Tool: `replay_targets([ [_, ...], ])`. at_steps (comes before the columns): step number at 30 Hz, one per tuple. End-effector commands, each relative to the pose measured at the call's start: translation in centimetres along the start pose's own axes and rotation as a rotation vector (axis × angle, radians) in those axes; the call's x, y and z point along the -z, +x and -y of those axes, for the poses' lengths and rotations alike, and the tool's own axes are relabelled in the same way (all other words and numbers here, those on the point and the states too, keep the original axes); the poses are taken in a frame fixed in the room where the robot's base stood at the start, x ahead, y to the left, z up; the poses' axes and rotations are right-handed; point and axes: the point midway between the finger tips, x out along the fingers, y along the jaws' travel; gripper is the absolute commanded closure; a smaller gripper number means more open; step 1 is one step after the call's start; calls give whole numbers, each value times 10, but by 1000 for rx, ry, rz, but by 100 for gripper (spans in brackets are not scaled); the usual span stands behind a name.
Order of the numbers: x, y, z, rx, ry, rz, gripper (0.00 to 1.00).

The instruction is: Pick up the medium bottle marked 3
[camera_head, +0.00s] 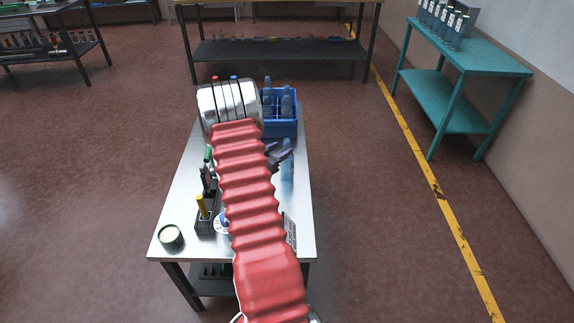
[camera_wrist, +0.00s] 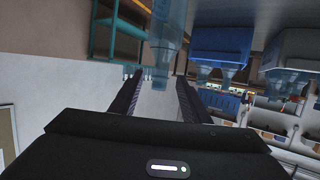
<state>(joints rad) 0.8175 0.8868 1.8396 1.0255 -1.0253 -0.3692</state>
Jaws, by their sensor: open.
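A translucent blue bottle (camera_head: 288,168) stands upright on the metal-topped table (camera_head: 301,205), just right of my red sleeved arm. Any number on it is not readable here. In the wrist view the bottle (camera_wrist: 170,45) shows between and beyond the fingertips; the picture is turned over. My gripper (camera_head: 279,155) is open with its dark fingers close to the upper part of the bottle; in the wrist view the two fingers (camera_wrist: 158,80) are apart with nothing clamped. I cannot tell whether a finger touches the bottle. My arm hides part of the table.
A blue crate (camera_head: 284,128) with several bottles stands behind. A dark tool rack (camera_head: 204,226) and a round tin (camera_head: 171,237) are at the left. A teal table (camera_head: 500,62) with several bottles stands far right.

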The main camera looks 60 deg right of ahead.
Motion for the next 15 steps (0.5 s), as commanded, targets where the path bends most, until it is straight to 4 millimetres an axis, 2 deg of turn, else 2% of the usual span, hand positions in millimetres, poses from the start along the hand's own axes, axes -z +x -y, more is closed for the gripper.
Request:
replay_targets([
  [8,1,5,0,-1,1,-1,57],
  [15,2,35,1,-2,1,-1,57],
])
